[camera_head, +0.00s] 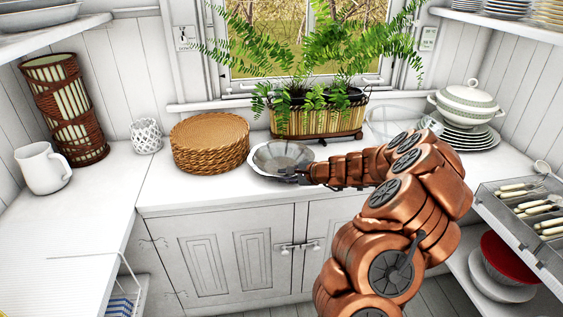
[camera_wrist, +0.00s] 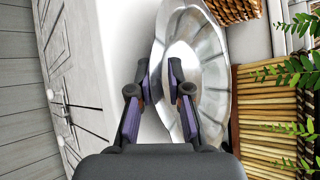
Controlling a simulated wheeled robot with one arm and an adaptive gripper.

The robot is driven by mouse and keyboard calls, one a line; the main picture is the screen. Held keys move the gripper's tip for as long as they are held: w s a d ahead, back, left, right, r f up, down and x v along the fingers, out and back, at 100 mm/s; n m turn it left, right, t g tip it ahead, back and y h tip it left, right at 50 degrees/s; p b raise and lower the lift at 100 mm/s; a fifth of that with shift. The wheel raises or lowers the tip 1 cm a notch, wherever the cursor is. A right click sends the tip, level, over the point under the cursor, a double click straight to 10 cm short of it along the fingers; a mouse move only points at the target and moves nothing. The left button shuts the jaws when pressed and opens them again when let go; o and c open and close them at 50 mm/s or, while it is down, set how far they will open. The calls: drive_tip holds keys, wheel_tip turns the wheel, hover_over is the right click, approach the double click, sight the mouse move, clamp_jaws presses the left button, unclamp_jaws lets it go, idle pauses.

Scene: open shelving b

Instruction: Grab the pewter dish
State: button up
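The pewter dish (camera_head: 268,160) is a shallow, silvery dish with a fluted rim. It sits on the white counter near its front edge, just right of the woven mats. In the wrist view the dish (camera_wrist: 205,65) fills the area ahead and to the right of the fingers. My gripper (camera_wrist: 160,75) is at the near rim, with one finger just outside the rim and the other over the dish. A gap shows between the fingertips, with rim and counter visible in it. In the head view my gripper (camera_head: 303,174) reaches the dish's right edge, its fingertips small there.
Woven mats (camera_head: 210,143) are stacked close to the left of the dish. A planter (camera_head: 318,122) with ferns stands behind it. A tureen (camera_head: 466,103) and stacked plates are at the right.

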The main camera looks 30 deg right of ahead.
drive_tip(key=shift+x, duration=1)
drive_tip(key=shift+c, duration=0.2)
clamp_jaws()
